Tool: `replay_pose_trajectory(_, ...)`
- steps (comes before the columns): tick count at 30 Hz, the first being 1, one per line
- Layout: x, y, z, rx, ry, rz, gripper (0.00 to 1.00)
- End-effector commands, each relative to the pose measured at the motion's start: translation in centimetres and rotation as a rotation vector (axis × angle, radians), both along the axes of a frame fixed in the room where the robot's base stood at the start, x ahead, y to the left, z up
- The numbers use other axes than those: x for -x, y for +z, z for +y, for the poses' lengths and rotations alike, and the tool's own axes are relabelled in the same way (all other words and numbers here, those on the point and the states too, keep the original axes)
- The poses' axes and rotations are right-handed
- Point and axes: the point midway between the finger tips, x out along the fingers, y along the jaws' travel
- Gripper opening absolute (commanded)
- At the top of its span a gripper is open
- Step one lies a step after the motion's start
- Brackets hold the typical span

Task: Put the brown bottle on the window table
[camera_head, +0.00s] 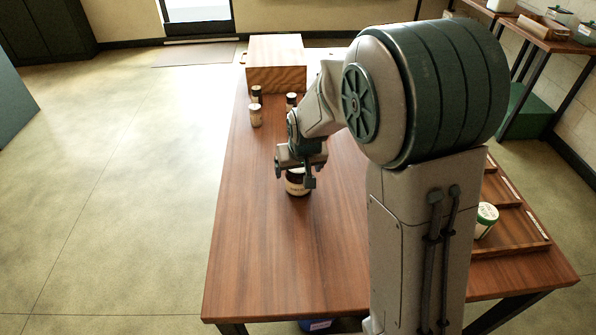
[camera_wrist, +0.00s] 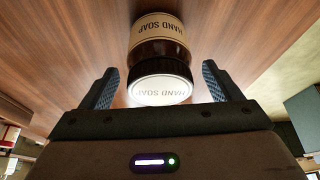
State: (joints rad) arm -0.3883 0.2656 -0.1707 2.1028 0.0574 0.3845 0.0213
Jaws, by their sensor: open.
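A brown bottle (camera_head: 296,187) with a pale band stands on the long wooden table (camera_head: 262,250). In the wrist view the brown bottle (camera_wrist: 158,48) shows a cream "HAND SOAP" label and a white lid. My gripper (camera_head: 297,176) is over this bottle, pointing down. The wrist view shows my gripper (camera_wrist: 160,75) open, one finger on each side of the bottle. Gaps show between the fingers and the bottle. Which table is the window table is not clear from these views.
Small jars (camera_head: 255,115) stand farther back, before a wooden box (camera_head: 276,66). A wooden tray (camera_head: 515,243) at the right holds a white tub with a green lid (camera_head: 486,220). A dark-framed side table (camera_head: 545,45) stands along the right wall. The table's near left is bare.

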Motion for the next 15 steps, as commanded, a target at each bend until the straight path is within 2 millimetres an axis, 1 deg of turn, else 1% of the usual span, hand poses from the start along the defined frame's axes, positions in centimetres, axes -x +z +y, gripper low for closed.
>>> replay_pose_trajectory(1,0.4,1.3,0.0,-0.002,0.0,-0.005,0.84)
replay_pose_trajectory(6,1.7,4.5,-0.3,-0.003,-0.001,-0.005,0.84)
replay_pose_trajectory(12,2.9,7.2,-0.5,-0.002,-0.001,-0.002,0.84)
replay_pose_trajectory(15,3.2,8.0,-0.6,-0.002,-0.001,-0.002,0.84)
